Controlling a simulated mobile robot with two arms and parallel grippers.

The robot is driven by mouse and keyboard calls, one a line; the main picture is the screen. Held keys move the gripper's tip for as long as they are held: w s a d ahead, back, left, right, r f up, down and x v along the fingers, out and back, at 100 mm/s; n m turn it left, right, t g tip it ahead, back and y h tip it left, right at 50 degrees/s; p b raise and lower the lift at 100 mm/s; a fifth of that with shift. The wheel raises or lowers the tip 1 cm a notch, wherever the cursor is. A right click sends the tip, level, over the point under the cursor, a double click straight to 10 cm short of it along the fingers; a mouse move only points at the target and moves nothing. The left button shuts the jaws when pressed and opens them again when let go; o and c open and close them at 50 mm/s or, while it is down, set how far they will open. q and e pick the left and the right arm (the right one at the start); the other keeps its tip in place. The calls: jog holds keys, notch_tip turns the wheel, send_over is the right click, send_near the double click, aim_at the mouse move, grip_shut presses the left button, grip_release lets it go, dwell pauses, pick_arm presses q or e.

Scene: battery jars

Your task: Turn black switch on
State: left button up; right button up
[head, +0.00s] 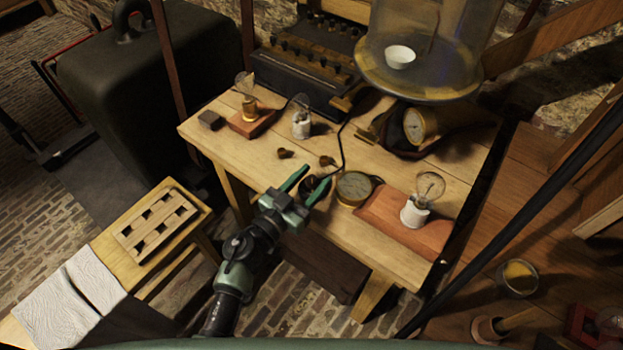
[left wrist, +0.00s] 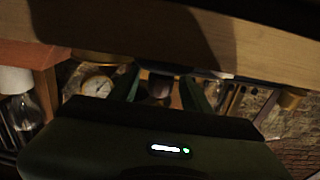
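My left gripper (head: 315,178) is at the front edge of the wooden table (head: 235,165), its two green fingers apart. A small dark round thing (head: 309,186), perhaps the black switch, shows between and beneath the fingers and is partly hidden by them. In the left wrist view, the open fingers (left wrist: 160,92) stand either side of a dark rounded knob (left wrist: 160,85). I cannot tell whether either finger touches it. A black cable (head: 341,150) runs back from near the fingers. My right gripper is not in view.
A bulb in a white socket (head: 414,212) stands on a reddish board (head: 375,208). Small brown knobs (head: 285,153) lie behind.

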pick_arm(q)
grip_shut()
